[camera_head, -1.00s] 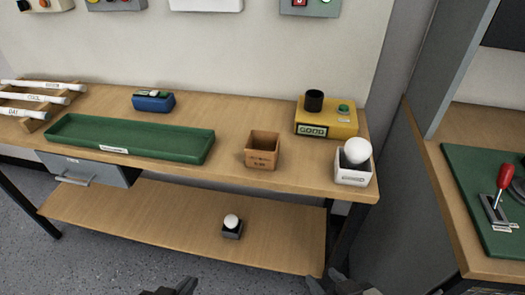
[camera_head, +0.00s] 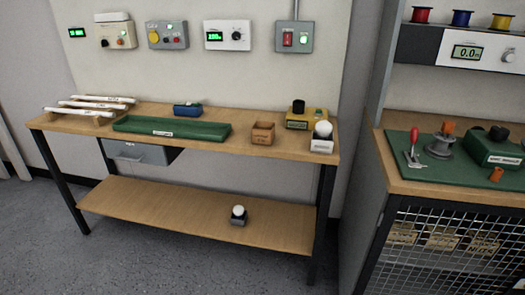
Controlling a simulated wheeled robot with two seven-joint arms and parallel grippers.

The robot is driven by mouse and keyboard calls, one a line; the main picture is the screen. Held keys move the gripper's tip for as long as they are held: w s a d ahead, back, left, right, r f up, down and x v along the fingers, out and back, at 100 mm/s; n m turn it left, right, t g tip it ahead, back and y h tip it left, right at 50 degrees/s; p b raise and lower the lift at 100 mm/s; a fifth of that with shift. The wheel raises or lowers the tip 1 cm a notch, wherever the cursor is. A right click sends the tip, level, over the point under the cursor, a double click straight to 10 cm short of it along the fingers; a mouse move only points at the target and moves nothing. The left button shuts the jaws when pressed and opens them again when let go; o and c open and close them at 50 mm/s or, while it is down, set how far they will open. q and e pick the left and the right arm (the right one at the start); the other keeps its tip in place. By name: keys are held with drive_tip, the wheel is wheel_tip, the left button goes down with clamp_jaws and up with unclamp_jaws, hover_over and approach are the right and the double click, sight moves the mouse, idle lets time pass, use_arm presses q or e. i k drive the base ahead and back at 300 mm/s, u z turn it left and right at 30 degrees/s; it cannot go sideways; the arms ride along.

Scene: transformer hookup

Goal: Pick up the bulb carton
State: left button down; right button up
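A small brown open-topped box (camera_head: 263,134), which looks like the bulb carton, stands on the workbench top (camera_head: 215,147), right of the green tray. Its printed label is too small to read. Right of it, a white box (camera_head: 321,146) holds a white round bulb (camera_head: 323,129) showing above its rim. Another white bulb (camera_head: 238,211) sits in a small dark holder (camera_head: 238,221) on the lower shelf. Neither of my grippers is in view.
The long green tray (camera_head: 172,131), a blue item (camera_head: 187,110) and a yellow tester (camera_head: 307,120) share the bench top. White tubes lie on a rack (camera_head: 82,116) at left. A second bench with a green mat (camera_head: 460,168) stands at right. Floor in front is clear.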

sight(264, 133)
drive_tip(key=u, duration=0.9)
drive_tip(key=i, duration=1.4)
drive_tip(key=z, duration=0.4)
